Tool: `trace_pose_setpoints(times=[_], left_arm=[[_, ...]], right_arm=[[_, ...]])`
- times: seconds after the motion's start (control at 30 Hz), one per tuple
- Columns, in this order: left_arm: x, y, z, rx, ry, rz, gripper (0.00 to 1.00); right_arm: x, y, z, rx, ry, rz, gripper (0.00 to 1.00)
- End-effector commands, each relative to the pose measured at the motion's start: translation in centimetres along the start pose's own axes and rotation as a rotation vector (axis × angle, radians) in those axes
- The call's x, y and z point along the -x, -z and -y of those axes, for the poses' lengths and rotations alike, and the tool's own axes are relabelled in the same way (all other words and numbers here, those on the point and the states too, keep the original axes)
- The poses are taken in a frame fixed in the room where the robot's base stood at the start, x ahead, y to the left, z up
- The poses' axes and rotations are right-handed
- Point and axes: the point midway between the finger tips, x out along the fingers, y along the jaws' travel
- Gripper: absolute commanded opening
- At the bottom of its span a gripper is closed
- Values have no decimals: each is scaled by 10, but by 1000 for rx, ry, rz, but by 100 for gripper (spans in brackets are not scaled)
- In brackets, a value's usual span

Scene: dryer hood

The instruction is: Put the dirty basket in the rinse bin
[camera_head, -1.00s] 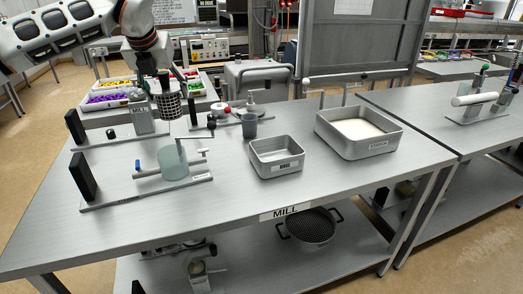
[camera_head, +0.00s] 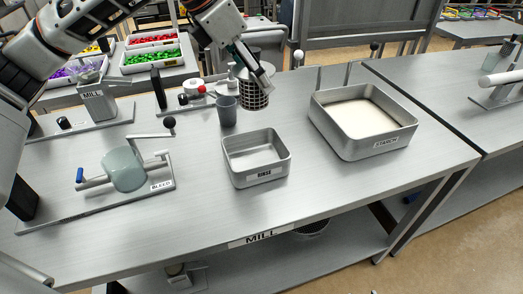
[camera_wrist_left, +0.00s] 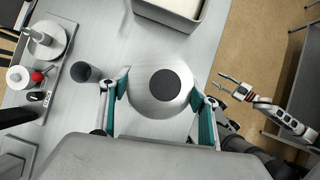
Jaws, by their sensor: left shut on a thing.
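The dirty basket (camera_head: 255,98), a dark mesh cylinder, hangs below my left gripper (camera_head: 250,68) in the head view. It is above the table, behind the rinse bin and apart from it. In the left wrist view the basket shows from above as a round grey top (camera_wrist_left: 160,105) with a dark disc, between the two fingers of my left gripper (camera_wrist_left: 160,92), which is shut on it. The rinse bin (camera_head: 287,168), an empty grey metal tray labelled RINSE, sits on the table. My right gripper (camera_wrist_left: 224,84) shows at the right of the wrist view, fingers apart and empty.
A starch bin (camera_head: 402,143) with white contents stands right of the rinse bin. A grey cup (camera_head: 227,111) stands just behind the rinse bin. A bleed fixture (camera_head: 128,172) with a raised lever stands left. The table front (camera_head: 200,228) is clear.

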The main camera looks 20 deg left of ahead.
Motion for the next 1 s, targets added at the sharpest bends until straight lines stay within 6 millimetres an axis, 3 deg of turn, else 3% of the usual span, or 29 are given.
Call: trace_pose_setpoints(times=[0.27, 0.6, 1.0], left_arm=[[-49, 29, 2, -4, 8, -5, 35], [-116, 68, 2, -3, 6, -4, 35], [-147, 86, 2, -3, 5, -4, 35]], right_arm=[[2, -6, 2, -1, 4, 13, 38], [4, 3, 1, 0, 2, 3, 38], [5, 9, 0, 0, 1, -4, 38]])
